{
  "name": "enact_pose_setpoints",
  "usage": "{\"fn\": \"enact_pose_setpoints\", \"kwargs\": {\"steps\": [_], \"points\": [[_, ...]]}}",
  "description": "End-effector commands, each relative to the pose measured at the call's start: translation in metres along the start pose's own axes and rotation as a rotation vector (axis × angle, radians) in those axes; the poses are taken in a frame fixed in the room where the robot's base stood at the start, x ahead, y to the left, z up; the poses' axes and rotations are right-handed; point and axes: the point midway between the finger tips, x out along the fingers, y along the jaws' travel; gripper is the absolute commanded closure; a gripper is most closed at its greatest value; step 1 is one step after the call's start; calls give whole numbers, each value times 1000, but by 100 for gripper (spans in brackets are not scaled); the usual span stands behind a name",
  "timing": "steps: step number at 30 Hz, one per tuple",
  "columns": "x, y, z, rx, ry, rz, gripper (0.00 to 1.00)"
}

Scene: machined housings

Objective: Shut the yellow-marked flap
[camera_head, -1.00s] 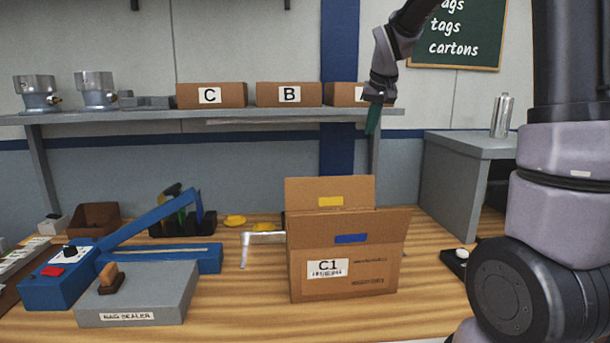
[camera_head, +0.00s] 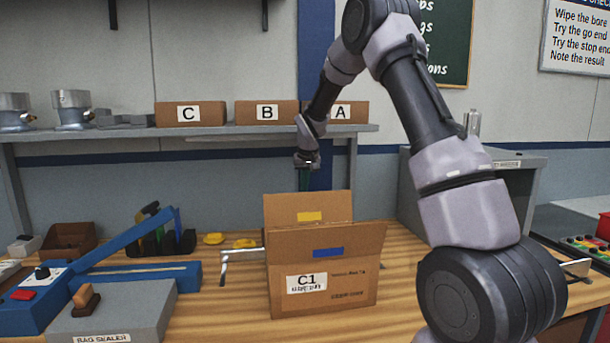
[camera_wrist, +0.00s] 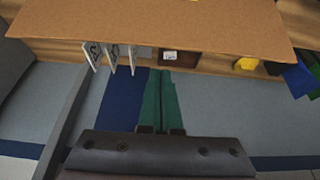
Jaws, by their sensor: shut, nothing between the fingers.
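The cardboard carton C1 (camera_head: 350,290) stands on the wooden bench with its top flaps raised. The yellow-marked flap (camera_head: 283,211) stands up at the far side, with a yellow label near its middle. The blue-marked flap (camera_head: 285,243) stands up at the near side. My gripper (camera_head: 305,186) is shut and empty, its green fingers pointing down just above and behind the yellow-marked flap's top edge. The tips also show in the wrist view (camera_wrist: 160,75), close to a broad cardboard surface (camera_wrist: 150,22). I cannot tell whether they touch it.
A shelf (camera_head: 230,130) behind holds boxes C, B and A. A blue bag sealer (camera_head: 150,273) and a metal handle (camera_head: 238,256) lie left of the carton. A grey cabinet (camera_head: 520,185) stands at the right. Some bare bench lies beside the carton.

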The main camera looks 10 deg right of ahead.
Motion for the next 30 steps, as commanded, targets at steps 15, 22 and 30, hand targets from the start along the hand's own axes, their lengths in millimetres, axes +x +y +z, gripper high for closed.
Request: {"fn": "enact_pose_setpoints", "kwargs": {"steps": [15,22,30], "points": [[-16,0,31,2,1,0,100],[-16,0,31,2,0,0,100],[-16,0,29,2,0,0,100]]}}
